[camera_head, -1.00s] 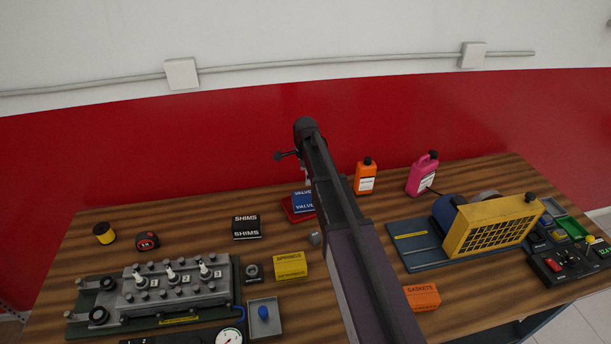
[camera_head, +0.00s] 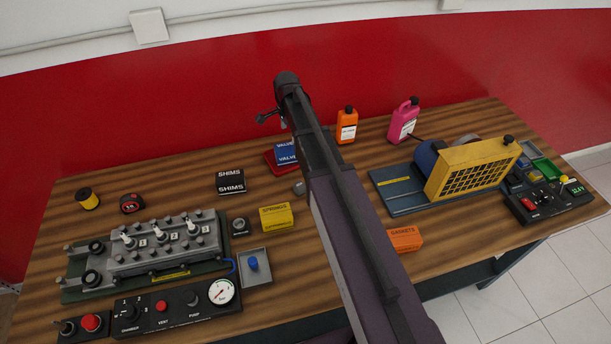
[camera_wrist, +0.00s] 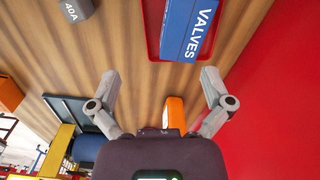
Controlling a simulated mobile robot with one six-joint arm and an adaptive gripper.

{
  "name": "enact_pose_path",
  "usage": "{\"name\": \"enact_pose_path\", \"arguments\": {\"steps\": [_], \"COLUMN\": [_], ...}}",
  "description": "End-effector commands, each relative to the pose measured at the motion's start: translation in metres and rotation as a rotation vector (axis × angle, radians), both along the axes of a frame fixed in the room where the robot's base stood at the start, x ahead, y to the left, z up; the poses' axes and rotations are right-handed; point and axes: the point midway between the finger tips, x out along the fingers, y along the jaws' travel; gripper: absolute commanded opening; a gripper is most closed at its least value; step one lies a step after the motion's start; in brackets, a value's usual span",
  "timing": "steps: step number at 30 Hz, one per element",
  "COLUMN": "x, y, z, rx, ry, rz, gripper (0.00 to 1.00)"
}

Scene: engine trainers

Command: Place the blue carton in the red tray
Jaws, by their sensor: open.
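The blue carton (camera_head: 286,151), marked VALVES, lies in the red tray (camera_head: 271,164) at the back of the bench, partly hidden by my arm. In the wrist view the blue carton (camera_wrist: 186,28) rests within the rim of the red tray (camera_wrist: 152,32), label up, near the tray's right side; the top edge cuts both off. My gripper (camera_wrist: 159,76) is open and empty, its fingers apart from the carton and tray. In the head view its fingers are mostly hidden at the end of my arm, above the bench near the tray.
An orange bottle (camera_head: 347,126) and a pink jug (camera_head: 403,121) stand right of the tray. A black SHIMS box (camera_head: 230,184), a yellow SPRINGS box (camera_head: 276,217) and a grey weight (camera_wrist: 76,9) are nearby. A red wall (camera_head: 180,110) rises behind the bench.

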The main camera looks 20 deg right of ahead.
Motion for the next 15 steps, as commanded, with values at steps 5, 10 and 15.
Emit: {"name": "enact_pose_path", "arguments": {"steps": [5,10,15], "x": [-0.051,-0.095,-0.139], "y": [0.000,0.000,0.000], "z": [0.000,0.000,0.000], "rx": [0.000,-0.001,-0.001], "ry": [0.000,0.001,0.001], "rz": [0.246,0.510,0.775], "gripper": [1.00,1.00,1.00]}}
